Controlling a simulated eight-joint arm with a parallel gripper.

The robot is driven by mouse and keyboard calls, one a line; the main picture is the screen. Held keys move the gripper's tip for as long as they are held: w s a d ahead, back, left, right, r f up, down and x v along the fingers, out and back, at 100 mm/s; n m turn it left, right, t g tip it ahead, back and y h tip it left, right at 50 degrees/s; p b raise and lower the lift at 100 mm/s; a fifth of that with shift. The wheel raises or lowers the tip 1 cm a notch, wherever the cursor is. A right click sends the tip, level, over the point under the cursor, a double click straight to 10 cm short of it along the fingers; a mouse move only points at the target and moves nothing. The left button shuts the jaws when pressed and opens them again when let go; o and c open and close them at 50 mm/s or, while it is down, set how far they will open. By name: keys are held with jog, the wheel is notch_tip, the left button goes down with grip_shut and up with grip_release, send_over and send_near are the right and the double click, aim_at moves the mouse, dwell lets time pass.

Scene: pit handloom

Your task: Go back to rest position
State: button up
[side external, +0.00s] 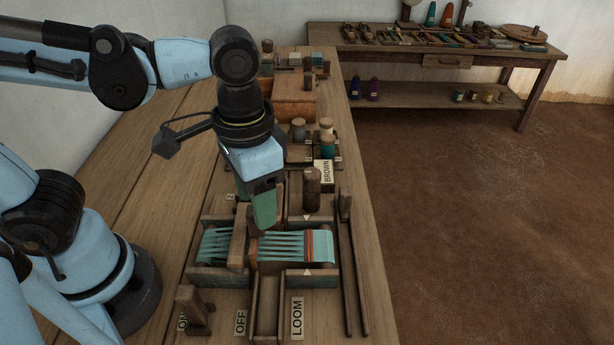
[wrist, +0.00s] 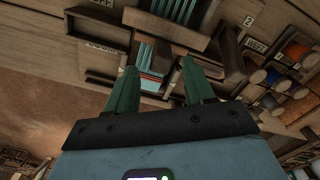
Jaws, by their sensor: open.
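My gripper (side external: 264,222) has green fingers and hangs pointing down above the loom in the side external view. In the wrist view my gripper (wrist: 158,82) shows its two green fingers spread apart, with nothing between them. The loom (side external: 213,275) is a wooden frame with teal threads (side external: 280,246) and a reddish-brown band (side external: 309,246) at their right end. The threads also show in the wrist view (wrist: 151,56) beyond the fingertips. Whether the fingers touch the loom's wooden bar (side external: 238,240) is hard to tell.
An upright dark wooden cylinder (side external: 312,188) stands behind the loom, near the BROWN label (side external: 327,172). A wooden lever (side external: 193,305) stands at the front left. Spools (side external: 327,145) and a wooden box (side external: 294,100) stand farther back. A side table (side external: 430,50) with tools is away at the right.

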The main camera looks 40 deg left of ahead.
jog(key=shift+r, duration=1.25)
jog(key=shift+w+a+f, duration=0.1)
jog(key=shift+w+a, duration=0.1)
jog(key=shift+a, duration=0.15)
jog(key=w+a+f+n+t, duration=0.2)
jog(key=w+a+t, duration=0.4)
jog(key=a, duration=0.5)
jog(key=shift+w+a+n+t, duration=0.15)
jog(key=shift+a+n+t, duration=0.2)
jog(key=shift+n+t, duration=0.2)
